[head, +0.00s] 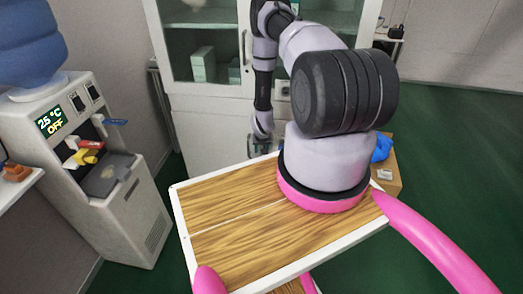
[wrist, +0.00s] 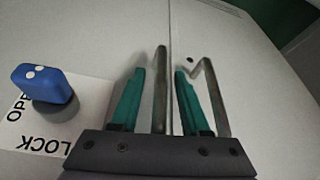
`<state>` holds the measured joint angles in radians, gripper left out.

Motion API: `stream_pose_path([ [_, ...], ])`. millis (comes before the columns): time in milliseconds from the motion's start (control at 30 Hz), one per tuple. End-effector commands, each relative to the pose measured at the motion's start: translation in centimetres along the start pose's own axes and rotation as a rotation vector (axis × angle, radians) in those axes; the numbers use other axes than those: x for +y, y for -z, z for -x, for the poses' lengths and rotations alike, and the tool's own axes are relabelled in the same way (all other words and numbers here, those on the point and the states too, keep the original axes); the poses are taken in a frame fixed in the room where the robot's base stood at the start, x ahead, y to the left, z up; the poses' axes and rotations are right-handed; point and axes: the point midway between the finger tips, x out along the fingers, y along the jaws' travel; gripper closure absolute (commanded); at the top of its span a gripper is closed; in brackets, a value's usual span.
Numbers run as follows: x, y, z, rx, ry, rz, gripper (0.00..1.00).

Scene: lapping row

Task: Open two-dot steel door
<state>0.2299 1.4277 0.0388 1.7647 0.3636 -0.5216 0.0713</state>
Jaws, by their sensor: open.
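The pale steel doors (wrist: 100,45) fill the wrist view, with a seam between them. A blue knob (wrist: 45,84) with two white dots sits at the left on a white plate (wrist: 90,98) lettered OPEN and LOCK; its top part covers some letters. Two bar handles stand either side of the seam: a left handle (wrist: 160,85) and a right handle (wrist: 215,98). My gripper (wrist: 160,85) is open, its teal fingers on either side of the left handle; contact cannot be told. In the head view, the lower cabinet front (head: 205,130) shows behind my arm.
Glass-fronted doors (head: 200,45) are above the lower front. A water dispenser (head: 85,150) stands at the left. A cardboard box (head: 388,175) with a blue item (head: 382,147) is at the right. Green floor (head: 460,160) is open at the right.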

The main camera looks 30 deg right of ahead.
Motion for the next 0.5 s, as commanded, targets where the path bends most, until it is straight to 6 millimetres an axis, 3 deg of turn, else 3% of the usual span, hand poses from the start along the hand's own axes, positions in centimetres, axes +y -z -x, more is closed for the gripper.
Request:
stream_pose_path([
  [233,0.00,-0.01,-0.08,0.000,0.000,0.000,0.54],
  [267,0.00,-0.01,-0.08,0.000,0.000,0.000,0.62],
  [367,0.00,-0.01,-0.07,0.000,0.000,0.000,1.00],
  [500,0.00,-0.01,-0.07,0.000,0.000,0.000,1.00],
])
